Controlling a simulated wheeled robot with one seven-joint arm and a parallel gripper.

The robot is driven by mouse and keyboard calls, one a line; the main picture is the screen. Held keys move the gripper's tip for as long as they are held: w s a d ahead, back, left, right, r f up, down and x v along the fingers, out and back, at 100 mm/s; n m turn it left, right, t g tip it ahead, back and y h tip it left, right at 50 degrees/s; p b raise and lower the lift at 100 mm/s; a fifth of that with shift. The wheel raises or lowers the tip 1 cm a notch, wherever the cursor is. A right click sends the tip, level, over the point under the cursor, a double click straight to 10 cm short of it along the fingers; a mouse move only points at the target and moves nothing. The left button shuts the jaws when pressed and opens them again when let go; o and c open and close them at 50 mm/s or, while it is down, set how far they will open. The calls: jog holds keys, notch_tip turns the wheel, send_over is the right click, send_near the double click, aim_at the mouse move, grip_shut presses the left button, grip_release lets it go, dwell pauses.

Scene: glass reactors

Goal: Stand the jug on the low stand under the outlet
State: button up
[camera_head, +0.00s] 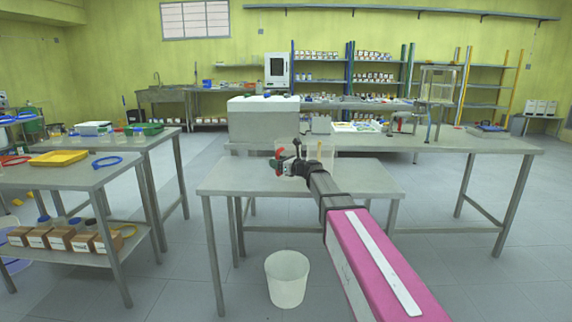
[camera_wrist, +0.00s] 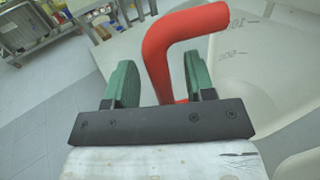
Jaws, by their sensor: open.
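The jug (camera_wrist: 255,60) is a pale, see-through vessel with dark graduation marks and a red handle (camera_wrist: 172,45). It fills the upper right of the wrist view. My gripper (camera_wrist: 156,82) is open, its two green finger pads on either side of the handle; I cannot tell if either touches it. In the head view my gripper (camera_head: 290,166) is over the near table, with the red handle (camera_head: 278,163) beside it. My arm hides part of the jug there. A clear vessel in a frame (camera_head: 437,85) stands on the back bench; its outlet and the low stand are too small to make out.
The near table (camera_head: 235,180) is mostly bare. Behind it the long bench (camera_head: 480,143) carries a large grey box (camera_head: 262,120) and small items. A white bin (camera_head: 287,280) stands on the floor. A side table (camera_head: 75,178) at left holds a yellow tray (camera_head: 58,158).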

jog(key=shift+x, duration=1.1)
grip_shut()
